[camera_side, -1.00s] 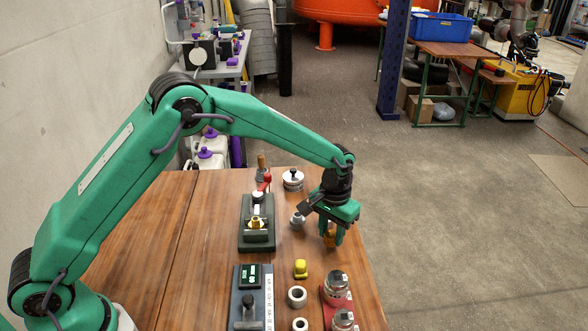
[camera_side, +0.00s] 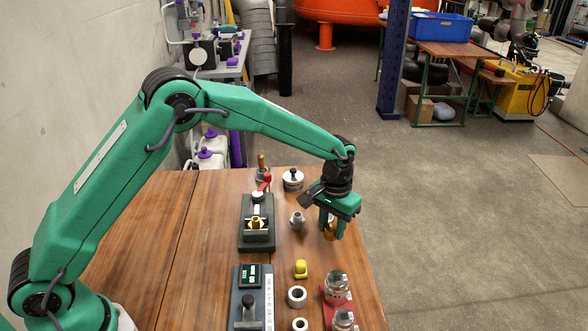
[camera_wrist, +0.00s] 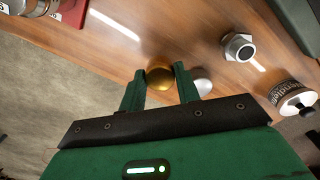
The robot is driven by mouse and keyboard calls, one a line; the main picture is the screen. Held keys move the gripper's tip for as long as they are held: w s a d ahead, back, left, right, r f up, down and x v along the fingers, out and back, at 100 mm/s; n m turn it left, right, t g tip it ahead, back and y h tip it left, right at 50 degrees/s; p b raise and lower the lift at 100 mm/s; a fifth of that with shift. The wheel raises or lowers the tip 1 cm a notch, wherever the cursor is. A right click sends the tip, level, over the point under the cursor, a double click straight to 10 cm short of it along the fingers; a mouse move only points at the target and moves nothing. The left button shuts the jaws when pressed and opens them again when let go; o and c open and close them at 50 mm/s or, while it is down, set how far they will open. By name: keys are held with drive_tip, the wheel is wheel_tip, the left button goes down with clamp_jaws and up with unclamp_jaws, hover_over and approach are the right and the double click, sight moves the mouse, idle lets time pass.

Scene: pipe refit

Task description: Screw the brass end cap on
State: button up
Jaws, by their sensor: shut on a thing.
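My gripper (camera_side: 331,229) is shut on the brass end cap (camera_side: 329,234) near the table's right edge. In the wrist view the round brass cap (camera_wrist: 160,77) shows between the tips of my gripper's two green fingers (camera_wrist: 160,72). A dark green vise-like fixture (camera_side: 257,240) stands to the left of my gripper, with a small brass fitting (camera_side: 256,222) on it. My gripper and the cap are apart from that fixture.
A grey hex fitting (camera_side: 298,221) lies between the fixture and my gripper. A yellow part (camera_side: 301,269), a grey ring (camera_side: 297,296) and jars on a red stand (camera_side: 336,289) are nearer the front. A round white-and-grey tin (camera_side: 293,179) stands behind. The table's right edge is close.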

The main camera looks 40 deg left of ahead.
drive_tip(key=shift+r, duration=1.05)
drive_tip(key=shift+s+a+r, duration=0.1)
drive_tip(key=shift+a+r, duration=0.1)
drive_tip(key=shift+a, duration=0.2)
drive_tip(key=s+a+r, duration=0.2)
drive_tip(key=s+a, duration=0.1)
drive_tip(key=a, duration=0.2)
drive_tip(key=s+a+r, duration=0.2)
drive_tip(key=s+a, duration=0.1)
drive_tip(key=a, duration=0.2)
drive_tip(key=s+a+r, duration=0.2)
drive_tip(key=s+a, duration=0.1)
drive_tip(key=a, duration=0.1)
drive_tip(key=shift+s+a+r, duration=0.2)
drive_tip(key=shift+s+a, duration=0.15)
drive_tip(key=shift+a, duration=0.05)
drive_tip(key=shift+f, duration=0.15)
drive_tip(key=shift+f, duration=1.9)
